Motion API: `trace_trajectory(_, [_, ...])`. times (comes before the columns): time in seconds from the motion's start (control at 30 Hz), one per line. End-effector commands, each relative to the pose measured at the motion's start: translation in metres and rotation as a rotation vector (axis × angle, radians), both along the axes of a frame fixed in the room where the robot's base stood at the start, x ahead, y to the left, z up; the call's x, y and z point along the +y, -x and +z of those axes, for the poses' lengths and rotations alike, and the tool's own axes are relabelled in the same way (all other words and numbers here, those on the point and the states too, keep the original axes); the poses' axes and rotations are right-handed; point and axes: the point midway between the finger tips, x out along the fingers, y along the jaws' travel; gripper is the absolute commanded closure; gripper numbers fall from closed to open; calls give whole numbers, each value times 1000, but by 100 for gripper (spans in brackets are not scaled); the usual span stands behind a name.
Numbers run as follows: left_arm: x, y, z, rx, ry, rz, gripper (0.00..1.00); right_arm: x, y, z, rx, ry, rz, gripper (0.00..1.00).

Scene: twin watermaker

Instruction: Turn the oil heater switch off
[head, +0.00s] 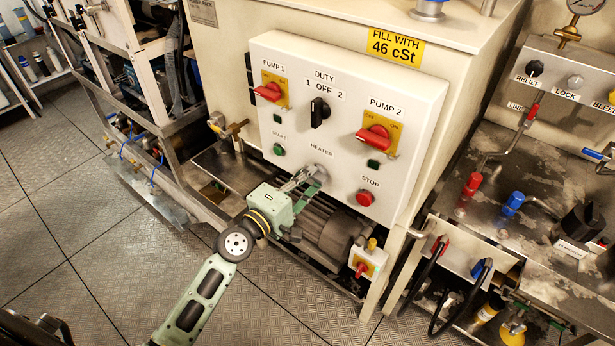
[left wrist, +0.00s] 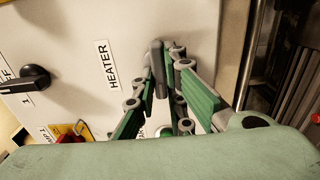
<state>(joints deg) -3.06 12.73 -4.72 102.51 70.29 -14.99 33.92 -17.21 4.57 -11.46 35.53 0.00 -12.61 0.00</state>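The oil heater switch is a grey knob under the HEATER label on the white control panel (head: 345,75). In the head view my left gripper (head: 316,178) is at the panel below that label and mostly hides the knob. In the left wrist view the grey heater switch (left wrist: 157,68) stands upright beside the HEATER label, between the fingertips of my left gripper (left wrist: 162,75). The fingers converge and appear closed on it from both sides. The position markings of the switch are hidden. My right gripper is not in view.
Close by on the panel are the green start button (head: 279,149), the red stop button (head: 365,198), the black duty knob (head: 319,112) and the red pump 2 handle (head: 374,138). A motor (head: 330,222) sits below. Open floor lies at left.

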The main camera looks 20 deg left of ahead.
Motion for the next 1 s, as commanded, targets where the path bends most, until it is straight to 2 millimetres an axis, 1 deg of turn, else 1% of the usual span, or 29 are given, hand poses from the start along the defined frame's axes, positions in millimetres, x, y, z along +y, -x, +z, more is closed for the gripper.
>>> trace_trajectory(0.03, [0,0,0,2,7,1,86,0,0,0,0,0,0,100])
trace_trajectory(0.2, [0,0,0,1,4,1,71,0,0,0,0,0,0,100])
trace_trajectory(0.57, [1,3,-1,1,1,0,70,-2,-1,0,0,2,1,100])
trace_trajectory(0.67, [4,12,-1,3,1,0,70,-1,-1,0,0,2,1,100])
trace_trajectory(0.77, [10,28,-2,4,-1,0,70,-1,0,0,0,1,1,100])
trace_trajectory(0.9, [21,58,-2,6,-3,-2,70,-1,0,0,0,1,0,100])
trace_trajectory(1.0, [25,68,0,-1,-1,-3,70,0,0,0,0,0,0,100])
